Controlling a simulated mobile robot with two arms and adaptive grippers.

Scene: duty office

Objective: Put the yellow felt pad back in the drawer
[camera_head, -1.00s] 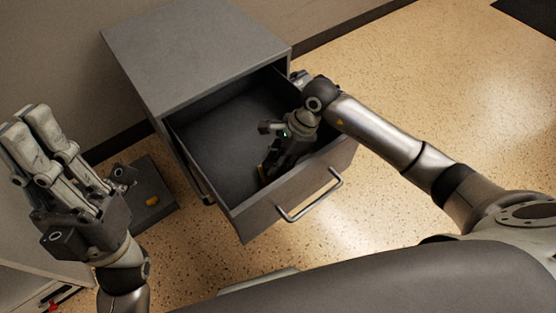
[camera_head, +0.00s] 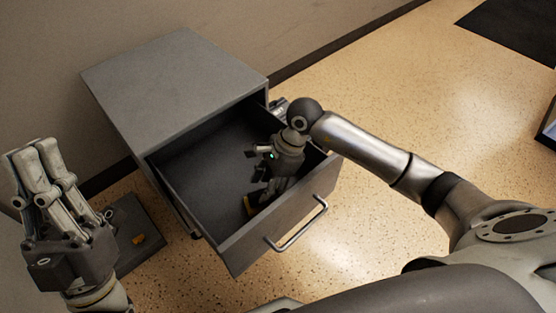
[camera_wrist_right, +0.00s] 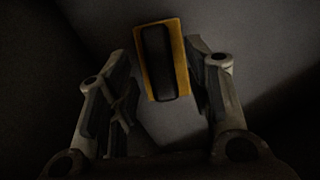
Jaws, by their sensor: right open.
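The yellow felt pad (camera_wrist_right: 181,58) shows in the right wrist view as a yellow rectangle with a dark strip along its middle. It is between the spread fingertips of my right gripper (camera_wrist_right: 165,72), with a gap visible on the left side. My right gripper is open. My left gripper (camera_head: 35,152) is raised at the far left, away from the drawer, and its finger spacing is unclear.
The drawer is pulled out of a grey cabinet (camera_head: 175,80) and has a metal handle (camera_head: 298,226) on its front. A dark flat plate (camera_head: 150,222) with a small orange item (camera_head: 138,239) lies on the floor to its left.

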